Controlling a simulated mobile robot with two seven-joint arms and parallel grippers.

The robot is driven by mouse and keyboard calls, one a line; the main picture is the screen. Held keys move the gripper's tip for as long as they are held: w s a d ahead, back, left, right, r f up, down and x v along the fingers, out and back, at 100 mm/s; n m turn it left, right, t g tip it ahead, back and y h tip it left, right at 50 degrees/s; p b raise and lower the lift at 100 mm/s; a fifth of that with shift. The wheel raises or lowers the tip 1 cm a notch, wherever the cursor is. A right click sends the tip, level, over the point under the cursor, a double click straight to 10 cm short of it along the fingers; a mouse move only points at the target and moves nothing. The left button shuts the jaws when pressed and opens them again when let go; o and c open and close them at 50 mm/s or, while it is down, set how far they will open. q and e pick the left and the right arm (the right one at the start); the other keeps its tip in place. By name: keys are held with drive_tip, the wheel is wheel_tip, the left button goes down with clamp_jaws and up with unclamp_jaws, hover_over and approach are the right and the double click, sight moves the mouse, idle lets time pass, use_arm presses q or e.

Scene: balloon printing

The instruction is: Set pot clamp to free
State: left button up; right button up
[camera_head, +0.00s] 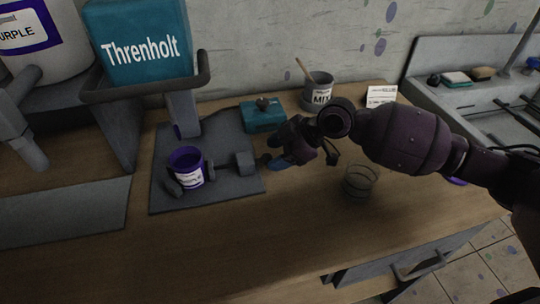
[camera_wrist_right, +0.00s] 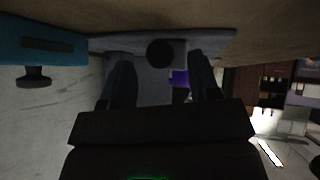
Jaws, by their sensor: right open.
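A purple pot (camera_head: 187,167) with a white label stands in the grey pot clamp (camera_head: 226,168) on the grey machine base. The clamp has a jaw by the pot and a block with a dark round knob at its right end. The knob (camera_wrist_right: 160,53) also shows in the right wrist view, with a bit of the pot (camera_wrist_right: 180,77) behind it. My right gripper (camera_head: 271,162) is just right of the clamp block, facing it. In the wrist view its open fingers (camera_wrist_right: 163,78) are either side of the knob, apparently empty. My left gripper is out of view.
A teal box (camera_head: 263,116) with a dark knob sits behind my right gripper. A grey mixing pot (camera_head: 318,92) with a stick stands at the back. A clear glass (camera_head: 359,181) stands below my right arm. The counter front is clear.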

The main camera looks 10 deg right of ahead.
drive_tip(key=shift+x, duration=1.1)
drive_tip(key=shift+c, duration=0.3)
clamp_jaws()
